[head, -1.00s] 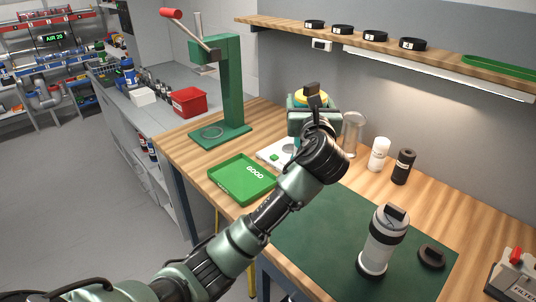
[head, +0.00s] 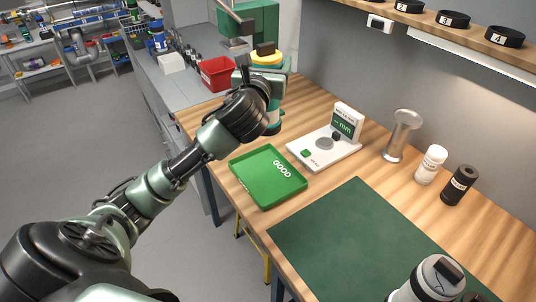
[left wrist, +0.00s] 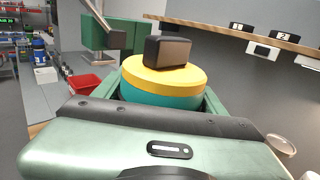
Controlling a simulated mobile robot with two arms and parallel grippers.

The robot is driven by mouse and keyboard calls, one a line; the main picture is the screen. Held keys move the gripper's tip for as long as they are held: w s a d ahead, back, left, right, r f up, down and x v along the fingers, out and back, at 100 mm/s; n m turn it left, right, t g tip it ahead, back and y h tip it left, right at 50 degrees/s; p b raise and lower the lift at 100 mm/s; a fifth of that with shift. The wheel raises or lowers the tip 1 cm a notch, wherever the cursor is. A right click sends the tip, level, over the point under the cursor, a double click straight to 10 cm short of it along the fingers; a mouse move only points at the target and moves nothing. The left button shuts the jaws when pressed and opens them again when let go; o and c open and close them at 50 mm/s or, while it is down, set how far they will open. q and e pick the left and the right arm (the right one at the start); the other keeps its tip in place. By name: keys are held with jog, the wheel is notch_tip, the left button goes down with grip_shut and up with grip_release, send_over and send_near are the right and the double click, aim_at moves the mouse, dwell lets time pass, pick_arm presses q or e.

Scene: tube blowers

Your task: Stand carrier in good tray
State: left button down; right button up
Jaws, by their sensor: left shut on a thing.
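The carrier (head: 266,58) is a teal cylinder with a yellow top band and a dark block on top. My left gripper (head: 262,78) is shut around it and holds it roughly upright. In the left wrist view the carrier (left wrist: 160,78) sits between the fingers; its lower part is hidden. The good tray (head: 267,177) is green, shallow and empty, marked GOOD, on the wooden bench. The carrier shows above and beyond the tray's far edge in the head view, apart from it.
A white gauge with a display (head: 322,148) stands right of the tray. A green press (head: 262,25) and red bin (head: 217,73) are behind.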

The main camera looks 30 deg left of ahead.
aim_at(269, 115)
pick_arm(q)
jog(key=f, duration=0.6)
jog(key=shift+s+d+f, duration=0.1)
jog(key=shift+s+f, duration=0.1)
jog(key=shift+f, duration=0.2)
notch_tip(269, 115, down, 7)
jog(key=shift+w+f+b, duration=0.1)
jog(key=shift+b, duration=0.2)
jog(key=shift+f, duration=0.6)
notch_tip(269, 115, down, 4)
jog(key=shift+r+b, duration=0.1)
jog(key=shift+b, duration=0.2)
pick_arm(e)
jog(key=shift+s+d+f, duration=0.2)
jog(key=shift+s+f, duration=0.4)
jog(key=shift+f, duration=0.05)
pick_arm(q)
jog(key=shift+c, duration=0.8)
grip_release()
jog(key=shift+f, duration=0.2)
